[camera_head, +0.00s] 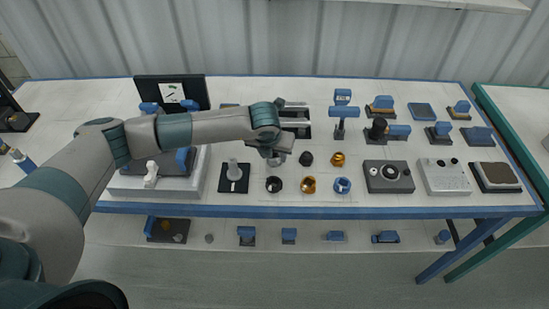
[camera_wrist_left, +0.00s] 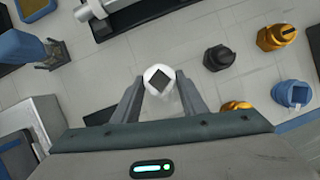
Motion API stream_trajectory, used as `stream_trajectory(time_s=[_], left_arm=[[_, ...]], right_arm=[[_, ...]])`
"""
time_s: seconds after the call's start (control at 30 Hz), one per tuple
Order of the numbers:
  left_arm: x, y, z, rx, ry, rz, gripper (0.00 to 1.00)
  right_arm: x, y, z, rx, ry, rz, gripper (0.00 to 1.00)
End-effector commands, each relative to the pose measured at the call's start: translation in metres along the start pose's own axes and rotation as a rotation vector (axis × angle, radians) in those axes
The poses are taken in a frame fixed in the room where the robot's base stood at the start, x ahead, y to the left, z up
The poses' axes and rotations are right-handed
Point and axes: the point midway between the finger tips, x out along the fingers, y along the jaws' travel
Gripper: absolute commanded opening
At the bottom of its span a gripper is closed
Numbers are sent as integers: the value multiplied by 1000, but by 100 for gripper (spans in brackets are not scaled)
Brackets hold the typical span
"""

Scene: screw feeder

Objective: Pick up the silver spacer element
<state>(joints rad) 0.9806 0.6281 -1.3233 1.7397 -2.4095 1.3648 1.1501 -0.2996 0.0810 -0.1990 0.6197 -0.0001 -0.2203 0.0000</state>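The silver spacer element (camera_wrist_left: 158,80) shows in the left wrist view as a pale round piece with a dark square opening. It is between the two fingertips of my left gripper (camera_wrist_left: 160,77), which stand apart on either side of it. I see no clear grip on it; contact with the fingers is hard to tell. In the head view my left gripper (camera_head: 277,153) points down over the back left of the group of spacers and mostly hides the silver one. My right gripper is not in view.
Close by stand a black spacer (camera_head: 307,158), a gold one (camera_head: 338,159), another black one (camera_head: 273,184), another gold one (camera_head: 308,184) and a blue one (camera_head: 342,185). A dark plate with a grey funnel-shaped part (camera_head: 234,172) is to the left. A grey box (camera_head: 388,177) is to the right.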

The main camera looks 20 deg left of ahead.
Motion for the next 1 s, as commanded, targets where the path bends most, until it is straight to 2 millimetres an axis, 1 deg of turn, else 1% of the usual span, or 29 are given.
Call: stream_trajectory(time_s=[0.27, 0.47, 0.57, 0.7, 1.0], left_arm=[[-1, 0, 1, 0, -2, 0, 9], [-7, 0, 4, 0, -3, -2, 9], [-16, -1, 8, 0, -5, -2, 9], [-35, -1, 16, 0, -6, -4, 9], [-68, -61, 26, 3, -5, -5, 9]], right_arm=[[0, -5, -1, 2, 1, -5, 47], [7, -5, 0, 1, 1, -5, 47], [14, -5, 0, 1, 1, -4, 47], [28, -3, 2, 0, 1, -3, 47], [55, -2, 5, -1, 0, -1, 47]])
